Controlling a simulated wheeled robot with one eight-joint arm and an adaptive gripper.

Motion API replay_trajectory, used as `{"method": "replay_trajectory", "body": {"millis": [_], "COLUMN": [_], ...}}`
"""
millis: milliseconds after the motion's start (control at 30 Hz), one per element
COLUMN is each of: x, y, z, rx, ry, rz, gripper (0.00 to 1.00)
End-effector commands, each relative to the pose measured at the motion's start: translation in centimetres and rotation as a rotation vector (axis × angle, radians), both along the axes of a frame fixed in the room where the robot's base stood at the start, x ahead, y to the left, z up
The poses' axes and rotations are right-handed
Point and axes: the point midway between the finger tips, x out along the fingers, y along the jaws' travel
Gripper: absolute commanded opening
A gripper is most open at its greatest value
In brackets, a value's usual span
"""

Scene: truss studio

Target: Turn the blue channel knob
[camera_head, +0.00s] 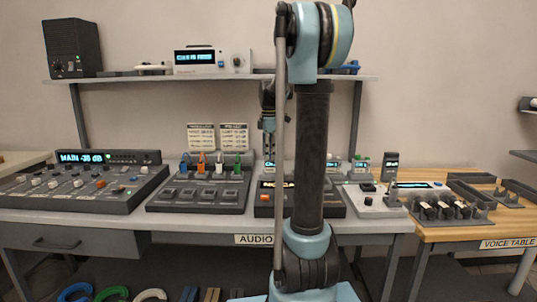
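The grey mixing console (95,201) stands on the left of the table with several small knobs in pale, orange and dark colours. A blue upright piece (184,167) stands at the back of the grey four-key box (197,206), beside orange, white and green ones. I cannot tell whether these are knobs or plugs. My gripper (269,150) hangs behind my arm, over the back of the table and right of the green piece. Its fingertips are too small and partly hidden to tell open or shut.
A shelf (130,79) above the table carries a black speaker (73,48) and a white display unit (212,61). A dark box with an orange key (266,198) is partly behind my arm. A wooden table (455,228) with racks is at right.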

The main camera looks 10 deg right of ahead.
Motion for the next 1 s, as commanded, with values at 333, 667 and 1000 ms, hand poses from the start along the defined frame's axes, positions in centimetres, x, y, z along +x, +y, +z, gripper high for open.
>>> {"method": "replay_trajectory", "body": {"millis": [333, 667, 1000], "x": [0.00, 0.00, 0.00], "y": [0.00, 0.00, 0.00], "z": [0.01, 0.02, -0.01], "rx": [0.000, 0.000, 0.001], "ry": [0.000, 0.000, 0.002], "rz": [0.000, -0.009, -0.165], "gripper": [0.07, 0.00, 0.00]}}
